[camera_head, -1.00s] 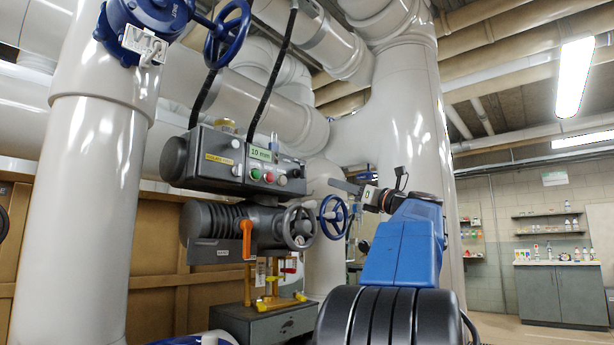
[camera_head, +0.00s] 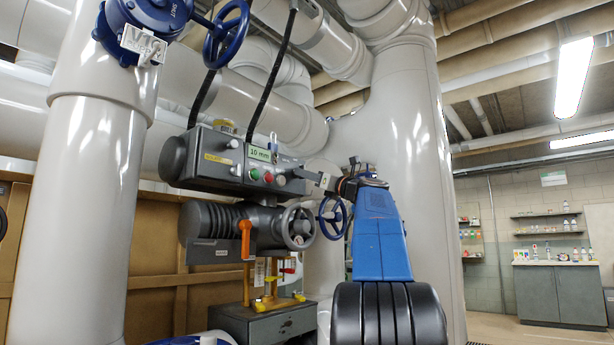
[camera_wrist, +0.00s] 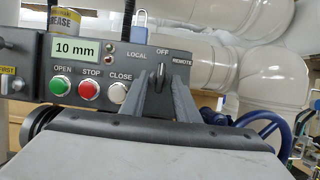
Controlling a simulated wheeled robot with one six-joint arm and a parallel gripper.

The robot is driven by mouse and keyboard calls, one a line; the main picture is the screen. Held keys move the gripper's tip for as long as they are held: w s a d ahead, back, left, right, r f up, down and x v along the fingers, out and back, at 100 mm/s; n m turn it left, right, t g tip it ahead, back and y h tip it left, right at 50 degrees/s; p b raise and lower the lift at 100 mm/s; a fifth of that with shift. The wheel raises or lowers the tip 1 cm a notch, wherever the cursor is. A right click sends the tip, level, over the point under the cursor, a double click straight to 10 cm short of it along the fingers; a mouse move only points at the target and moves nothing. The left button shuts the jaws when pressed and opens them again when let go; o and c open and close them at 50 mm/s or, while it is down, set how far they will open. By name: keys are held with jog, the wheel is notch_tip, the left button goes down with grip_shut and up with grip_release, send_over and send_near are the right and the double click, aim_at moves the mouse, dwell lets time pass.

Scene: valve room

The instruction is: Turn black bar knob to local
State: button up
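The black bar knob (camera_wrist: 161,76) shows in the wrist view at the right end of the grey control box (camera_wrist: 40,85). Its bar stands about upright, toward the OFF label (camera_wrist: 162,52). LOCAL (camera_wrist: 136,56) is printed to its upper left and REMOTE to its right. My gripper (camera_wrist: 160,80) is open, one finger on each side of the knob as seen, with a gap between them. I cannot tell whether the fingertips reach around the knob or stop in front. In the head view my gripper (camera_head: 306,175) is at the box's right end; the knob is not clear there.
Green, red and white buttons (camera_wrist: 89,89) sit left of the knob, under a "10 mm" display (camera_wrist: 75,50). A padlock (camera_wrist: 139,24) stands above the panel. A grey handwheel (camera_head: 298,227) and blue handwheel (camera_head: 332,217) are below my gripper. A thick pipe stands behind my arm.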

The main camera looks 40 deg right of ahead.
jog(key=shift+w+r, duration=0.1)
jog(key=shift+c, duration=0.3)
grip_shut()
jog(key=shift+n, duration=0.5)
jog(key=n+g+y, duration=0.1)
jog(key=n+y, duration=0.1)
jog(key=n, duration=0.3)
jog(key=n+g+y, duration=0.1)
jog(key=n+y, duration=0.1)
jog(key=n, duration=0.3)
jog(key=n+g+y, duration=0.2)
jog(key=n, duration=0.2)
jog(key=shift+d+r+n, duration=0.2)
jog(key=shift+d+n, duration=0.2)
jog(key=shift+o, duration=0.3)
grip_release()
